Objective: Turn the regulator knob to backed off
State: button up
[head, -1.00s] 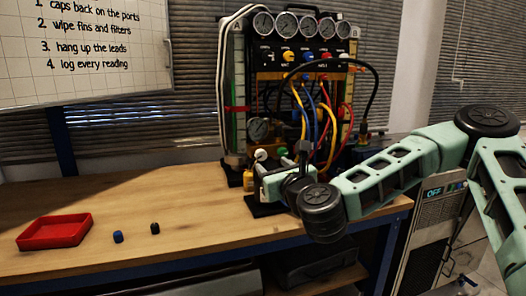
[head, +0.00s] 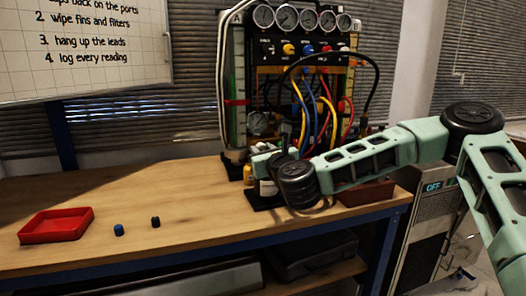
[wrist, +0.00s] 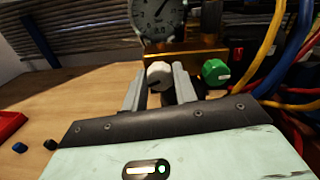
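A white round knob (wrist: 159,75) with a dark pointer mark sits below a round gauge (wrist: 159,18) in the wrist view. A green knob (wrist: 216,72) is just to its right. My gripper (wrist: 161,72) has its two grey fingers apart, one on each side of the white knob. I cannot tell whether either finger touches it. In the head view my gripper (head: 262,160) is low at the front of the gauge rig (head: 290,72) and hides the knobs; the lower gauge (head: 257,122) shows above it.
Yellow, blue and red hoses (head: 322,115) hang just right of my gripper. A red tray (head: 56,224), a blue cap (head: 119,230) and a black cap (head: 155,221) are on the wooden bench (head: 200,240). A dark red box (head: 368,193) stands behind my arm.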

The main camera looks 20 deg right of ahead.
jog(key=shift+n, duration=0.4)
jog(key=n+p, duration=0.1)
jog(key=n, duration=0.1)
jog(key=shift+r+n, duration=0.1)
jog(key=shift+n, duration=0.3)
jog(key=n+p, duration=0.1)
jog(key=n, duration=0.3)
jog(key=shift+a, duration=0.1)
jog(key=n, duration=0.4)
jog(key=shift+f+n+b, duration=0.15)
jog(key=shift+n+b, duration=1.6)
jog(key=shift+n, duration=3.35)
jog(key=shift+f+n+b, duration=0.15)
jog(key=shift+n+b, duration=1.6)
jog(key=shift+n, duration=3.35)
